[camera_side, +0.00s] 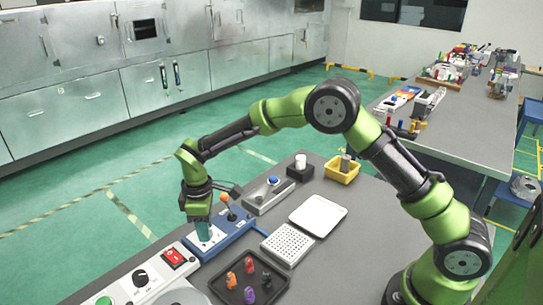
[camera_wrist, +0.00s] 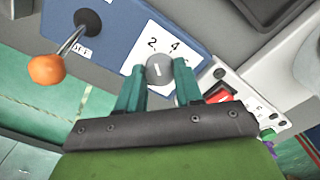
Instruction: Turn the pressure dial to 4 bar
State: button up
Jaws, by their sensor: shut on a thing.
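The grey pressure dial (camera_wrist: 159,70) sits on a white scale plate (camera_wrist: 139,54) with a 2 and a 4 visible. The plate is on a blue box (camera_wrist: 118,22). My gripper (camera_wrist: 160,67) has its two teal fingers on either side of the dial, shut on it. The dial's white mark stands nearly upright in the wrist view, roughly towards the 2; its exact reading is hard to tell. The fingers hide the rest of the scale. In the side view my gripper (camera_side: 204,234) points down at the blue box (camera_side: 232,230), and the dial is hidden.
An orange-knobbed lever (camera_wrist: 47,69) rises from the same box, close to my gripper. A red switch (camera_side: 174,258) and a black knob (camera_side: 141,278) sit on a grey panel in front. A black tray (camera_side: 222,286) holds small coloured parts. A perforated block (camera_side: 288,244) and white tray (camera_side: 318,215) lie right.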

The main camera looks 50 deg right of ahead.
jog(key=shift+c, duration=0.2)
jog(key=m, duration=0.4)
jog(key=shift+m, duration=0.4)
jog(key=m, duration=0.4)
jog(key=shift+m, duration=0.4)
jog(key=o, duration=1)
jog(key=shift+o, duration=0.2)
jog(key=shift+r, duration=0.15)
notch_tip(320, 180, up, 17)
